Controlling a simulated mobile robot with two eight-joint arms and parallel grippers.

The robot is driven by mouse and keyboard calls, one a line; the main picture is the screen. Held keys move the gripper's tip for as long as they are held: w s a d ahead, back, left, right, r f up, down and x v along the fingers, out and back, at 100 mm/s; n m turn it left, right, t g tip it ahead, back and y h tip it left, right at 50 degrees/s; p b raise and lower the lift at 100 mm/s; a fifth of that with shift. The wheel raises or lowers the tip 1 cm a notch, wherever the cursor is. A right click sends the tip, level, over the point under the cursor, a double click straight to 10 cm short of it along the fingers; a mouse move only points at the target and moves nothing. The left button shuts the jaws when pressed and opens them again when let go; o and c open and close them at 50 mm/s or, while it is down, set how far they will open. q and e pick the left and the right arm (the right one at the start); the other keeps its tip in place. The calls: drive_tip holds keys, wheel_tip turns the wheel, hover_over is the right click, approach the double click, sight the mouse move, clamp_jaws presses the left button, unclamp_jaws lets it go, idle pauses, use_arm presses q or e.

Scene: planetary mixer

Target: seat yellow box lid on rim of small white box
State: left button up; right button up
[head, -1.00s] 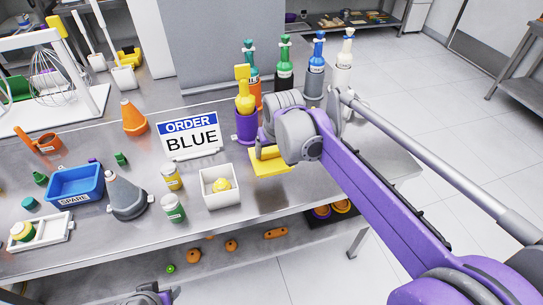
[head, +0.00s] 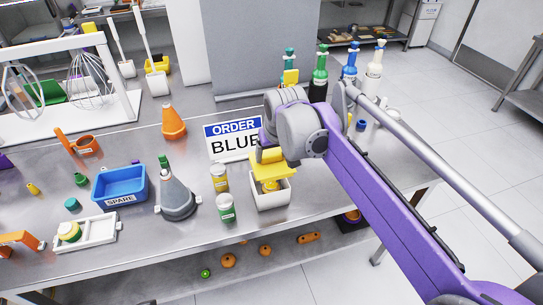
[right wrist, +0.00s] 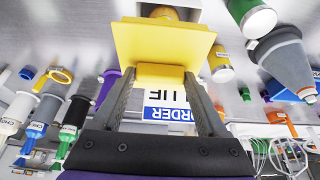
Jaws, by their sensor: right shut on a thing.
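The yellow box lid (head: 274,166) is held over the back part of the small white box (head: 272,201). My right gripper (right wrist: 160,84) is shut on the lid's yellow block-like handle, and the lid's flat plate (right wrist: 162,42) lies beyond the fingertips in the right wrist view. The lid looks tilted in the head view; I cannot tell whether it touches the rim. The white box is open at its front, and a yellow item (head: 270,186) shows inside. It stands upright on the steel table. My left gripper is not in view.
The ORDER BLUE sign (head: 234,138) stands just behind the box. A grey cone (head: 177,197) and blue SPARE bin (head: 120,184) are farther left. The table's front edge is near.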

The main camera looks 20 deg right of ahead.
sight(271, 165)
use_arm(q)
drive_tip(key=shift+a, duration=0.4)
use_arm(e)
drive_tip(key=shift+a+r, duration=0.1)
drive_tip(key=shift+a, duration=0.25)
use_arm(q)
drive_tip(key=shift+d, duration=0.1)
use_arm(e)
drive_tip(key=shift+d, duration=0.1)
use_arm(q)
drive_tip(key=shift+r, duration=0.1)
use_arm(e)
drive_tip(key=shift+f+b, duration=1.2)
drive_tip(key=shift+f, duration=1.35)
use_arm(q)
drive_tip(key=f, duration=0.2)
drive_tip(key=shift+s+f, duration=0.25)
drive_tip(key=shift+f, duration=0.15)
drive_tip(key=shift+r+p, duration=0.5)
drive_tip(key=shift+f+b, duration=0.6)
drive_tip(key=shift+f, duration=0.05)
use_arm(e)
drive_tip(key=shift+f, duration=1.05)
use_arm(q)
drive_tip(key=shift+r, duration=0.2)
use_arm(e)
drive_tip(key=shift+r, duration=0.1)
